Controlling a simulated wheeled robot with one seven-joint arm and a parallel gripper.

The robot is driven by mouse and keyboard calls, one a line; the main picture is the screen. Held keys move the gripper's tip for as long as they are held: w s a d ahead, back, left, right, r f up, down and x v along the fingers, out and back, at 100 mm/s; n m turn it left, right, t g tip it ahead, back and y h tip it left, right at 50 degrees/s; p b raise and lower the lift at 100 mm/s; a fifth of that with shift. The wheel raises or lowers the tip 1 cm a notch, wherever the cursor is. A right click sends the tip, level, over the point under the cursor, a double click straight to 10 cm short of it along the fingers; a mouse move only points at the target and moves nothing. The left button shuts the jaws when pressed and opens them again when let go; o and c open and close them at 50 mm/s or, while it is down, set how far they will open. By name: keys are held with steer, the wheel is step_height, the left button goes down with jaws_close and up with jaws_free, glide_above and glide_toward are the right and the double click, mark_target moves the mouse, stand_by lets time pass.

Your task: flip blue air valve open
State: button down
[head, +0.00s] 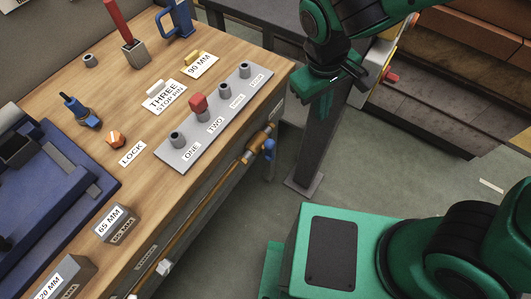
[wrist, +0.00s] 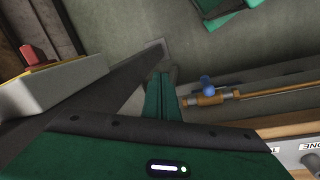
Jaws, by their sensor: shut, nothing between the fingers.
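The blue air valve (head: 268,149) is a small blue handle on a brass body, fitted to a copper-coloured pipe along the bench's front side. It also shows in the wrist view (wrist: 207,83), right of my fingers, with the handle sticking out from the brass body. In the head view the handle points downward from the body. My gripper (head: 324,112) is green, shut and empty, out past the bench corner, above and to the right of the valve. Its shut fingers (wrist: 161,96) are in the wrist view, apart from the valve.
The wooden bench (head: 120,92) holds a grey strip (head: 207,136) with several pegs, one red-capped, near the front edge. A dark post (head: 322,150) stands just beyond my gripper. A red button (head: 391,77) is on a housing at right.

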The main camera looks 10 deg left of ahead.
mark_target(270, 150)
steer(key=s+a+f+n, duration=0.2)
steer(key=s+a+f, duration=0.1)
steer(key=s+a, duration=0.2)
steer(key=s+a+f+n, duration=0.2)
steer(key=s+a, duration=0.4)
steer(key=a, duration=0.4)
steer(key=shift+s+f+n+t+y, duration=0.3)
steer(key=shift+f+n+t, duration=0.1)
steer(key=shift+n, duration=0.3)
steer(key=w+d+f, duration=0.2)
steer(key=w+f, duration=0.3)
steer(key=f, duration=0.6)
steer(key=shift+w+d+f, duration=0.15)
steer(key=shift+w+d, duration=0.05)
steer(key=shift+w, duration=0.1)
steer(key=shift+s+a, duration=0.1)
steer(key=shift+s, duration=0.05)
